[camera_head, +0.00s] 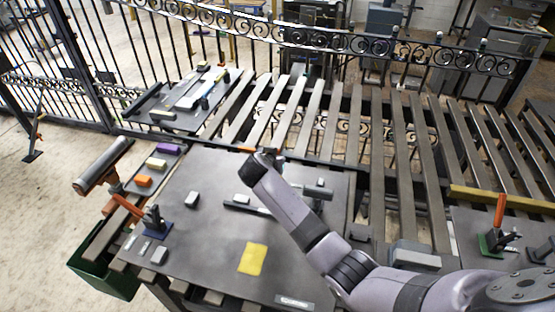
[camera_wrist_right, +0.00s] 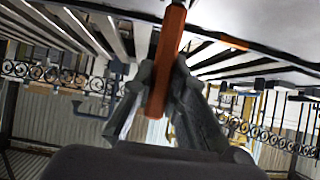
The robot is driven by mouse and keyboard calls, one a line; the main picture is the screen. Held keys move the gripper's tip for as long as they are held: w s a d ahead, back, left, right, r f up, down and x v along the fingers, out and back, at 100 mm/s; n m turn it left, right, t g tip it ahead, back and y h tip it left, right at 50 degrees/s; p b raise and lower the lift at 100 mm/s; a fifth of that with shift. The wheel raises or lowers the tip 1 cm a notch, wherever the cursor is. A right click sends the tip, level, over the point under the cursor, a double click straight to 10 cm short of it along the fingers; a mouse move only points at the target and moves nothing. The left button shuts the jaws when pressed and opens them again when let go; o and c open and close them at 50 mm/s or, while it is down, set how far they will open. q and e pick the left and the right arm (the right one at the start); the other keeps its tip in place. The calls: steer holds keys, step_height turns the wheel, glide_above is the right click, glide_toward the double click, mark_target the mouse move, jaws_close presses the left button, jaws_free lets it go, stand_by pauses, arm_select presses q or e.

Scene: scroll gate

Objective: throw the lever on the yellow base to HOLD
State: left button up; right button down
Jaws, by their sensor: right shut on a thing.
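My right arm reaches across the grey plate (camera_head: 205,235) in the head view, and its wrist covers most of the gripper there. In the right wrist view my right gripper (camera_wrist_right: 163,78) is shut on an orange lever handle (camera_wrist_right: 172,35), with a finger on each side. A small orange piece (camera_head: 247,149) shows just beyond my wrist in the head view. The base of the held lever is hidden, so I cannot read its colour or position labels. A flat yellow patch (camera_head: 252,258) lies on the plate. My left gripper is out of view.
A lever with an orange handle stands on a blue base (camera_head: 158,230) at left. Another stands on a green base (camera_head: 492,246) at right. Small blocks, including an orange one (camera_head: 143,181) and a purple one (camera_head: 168,149), sit left. A black scroll fence (camera_head: 330,42) runs behind.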

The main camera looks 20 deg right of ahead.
steer(key=shift+s+a+t+h, duration=0.2)
steer(key=shift+t+h, duration=0.1)
steer(key=shift+r, duration=0.1)
steer(key=c, duration=1.6)
jaws_free()
steer(key=shift+o, duration=0.2)
steer(key=v, duration=1.2)
